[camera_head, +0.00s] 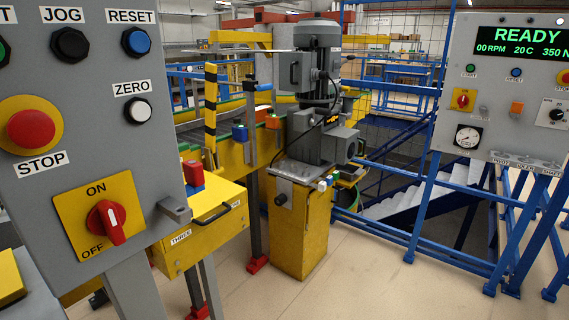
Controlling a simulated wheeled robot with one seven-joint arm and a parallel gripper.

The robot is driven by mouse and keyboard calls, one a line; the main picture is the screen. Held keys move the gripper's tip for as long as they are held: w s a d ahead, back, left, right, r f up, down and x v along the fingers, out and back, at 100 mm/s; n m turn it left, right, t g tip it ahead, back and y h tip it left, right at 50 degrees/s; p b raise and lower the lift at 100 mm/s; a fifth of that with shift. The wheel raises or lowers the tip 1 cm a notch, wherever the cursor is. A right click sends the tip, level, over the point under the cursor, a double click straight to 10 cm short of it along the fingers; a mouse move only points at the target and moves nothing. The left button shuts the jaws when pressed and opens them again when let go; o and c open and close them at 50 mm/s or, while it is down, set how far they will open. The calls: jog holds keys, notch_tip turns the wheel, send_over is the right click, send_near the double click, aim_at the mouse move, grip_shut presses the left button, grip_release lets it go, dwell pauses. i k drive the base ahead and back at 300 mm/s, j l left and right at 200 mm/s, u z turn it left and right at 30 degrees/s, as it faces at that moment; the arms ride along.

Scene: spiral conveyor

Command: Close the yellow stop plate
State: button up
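A tall yellow plate with black stripes (210,112) stands upright beside the yellow conveyor frame, left of the motor. I cannot tell whether it is the stop plate, or whether it counts as open or closed. A red STOP button (31,129) on a round yellow base sits on the grey control panel (150,160) at the near left. A square yellow plate (98,218) below it carries a red ON/OFF switch (106,222), its white mark pointing down. My gripper is not in view.
A yellow box labelled THREE (207,235) with a dark handle juts out behind the panel. A grey motor (318,95) stands on a yellow pedestal (300,235). A blue frame (425,185) carries a display panel reading READY (515,75). Open floor (350,285) lies at front centre.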

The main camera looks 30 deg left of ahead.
aim_at(211, 76)
jog(key=i+l+u, duration=0.2)
jog(key=i, duration=0.25)
jog(key=i+u, duration=0.2)
jog(key=i, duration=0.25)
jog(key=i+l+u, duration=0.2)
jog(key=i, duration=0.2)
jog(key=i+l+u, duration=0.2)
jog(key=i+u, duration=0.25)
jog(key=i+l+u, duration=0.2)
jog(key=l+u, duration=0.25)
jog(key=i+l+u, duration=0.25)
jog(key=u, duration=0.25)
jog(key=i+l+u, duration=0.15)
jog(key=l+u, duration=0.55)
jog(key=l, duration=0.95)
jog(key=i, duration=0.05)
